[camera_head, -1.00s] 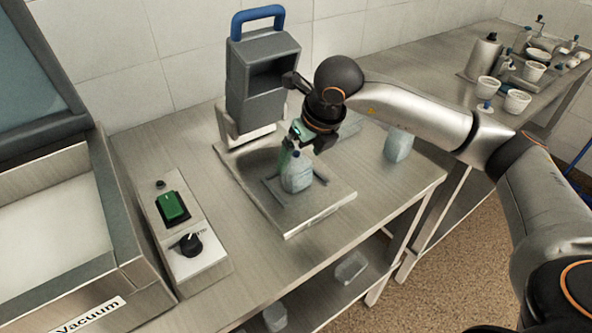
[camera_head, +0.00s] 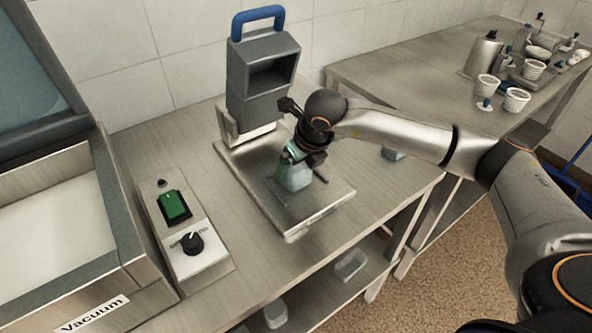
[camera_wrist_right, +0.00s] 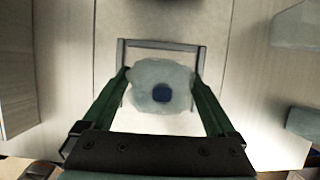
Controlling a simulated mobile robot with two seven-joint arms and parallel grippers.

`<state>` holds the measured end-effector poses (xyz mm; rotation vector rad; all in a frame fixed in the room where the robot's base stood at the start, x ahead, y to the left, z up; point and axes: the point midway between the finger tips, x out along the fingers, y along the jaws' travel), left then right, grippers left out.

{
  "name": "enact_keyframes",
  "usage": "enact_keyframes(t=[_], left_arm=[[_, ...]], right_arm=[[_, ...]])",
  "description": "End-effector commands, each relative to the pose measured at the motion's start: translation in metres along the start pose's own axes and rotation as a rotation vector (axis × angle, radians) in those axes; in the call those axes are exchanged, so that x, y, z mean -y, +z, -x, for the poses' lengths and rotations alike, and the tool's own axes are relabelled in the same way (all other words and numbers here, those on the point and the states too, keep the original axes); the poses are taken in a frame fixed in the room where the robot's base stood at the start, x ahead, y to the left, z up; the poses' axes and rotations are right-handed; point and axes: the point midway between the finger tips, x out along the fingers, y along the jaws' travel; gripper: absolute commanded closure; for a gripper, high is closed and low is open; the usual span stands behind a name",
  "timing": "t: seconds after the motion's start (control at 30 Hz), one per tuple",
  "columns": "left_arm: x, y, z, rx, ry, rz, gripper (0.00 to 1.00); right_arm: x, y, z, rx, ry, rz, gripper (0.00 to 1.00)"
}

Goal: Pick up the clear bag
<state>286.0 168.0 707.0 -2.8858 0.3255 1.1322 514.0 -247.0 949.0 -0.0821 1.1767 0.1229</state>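A pale, translucent bluish bag (camera_head: 294,178) stands upright on the metal tray of the machine with the blue handle. My right gripper (camera_head: 295,155) points down at it from above, its green fingers around the bag's upper part. My left gripper is out of view.
The grey machine (camera_head: 262,75) stands right behind the bag, above its metal tray (camera_head: 310,210). A control box (camera_head: 182,235) and a vacuum machine (camera_head: 95,290) are at left. Cups (camera_head: 516,100) stand on the far table. Containers (camera_head: 350,264) sit on the lower shelf.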

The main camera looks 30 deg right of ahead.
Motion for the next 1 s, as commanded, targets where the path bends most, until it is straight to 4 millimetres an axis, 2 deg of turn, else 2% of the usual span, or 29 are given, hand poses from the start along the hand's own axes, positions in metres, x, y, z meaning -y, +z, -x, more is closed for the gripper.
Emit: enact_keyframes(t=[0.07,0.53,0.77,1.0], left_arm=[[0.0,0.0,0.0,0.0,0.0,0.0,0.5],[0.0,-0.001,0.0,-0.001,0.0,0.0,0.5],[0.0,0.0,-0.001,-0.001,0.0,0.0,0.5],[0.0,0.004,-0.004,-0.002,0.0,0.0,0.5]], right_arm=[[0.0,0.0,0.0,0.001,0.0,0.0,0.29],[0.0,0.001,0.001,0.003,0.0,0.0,0.82],[0.0,0.002,0.003,0.004,0.0,0.0,0.83],[0.0,0.009,0.019,0.006,0.001,-0.001,0.83]])
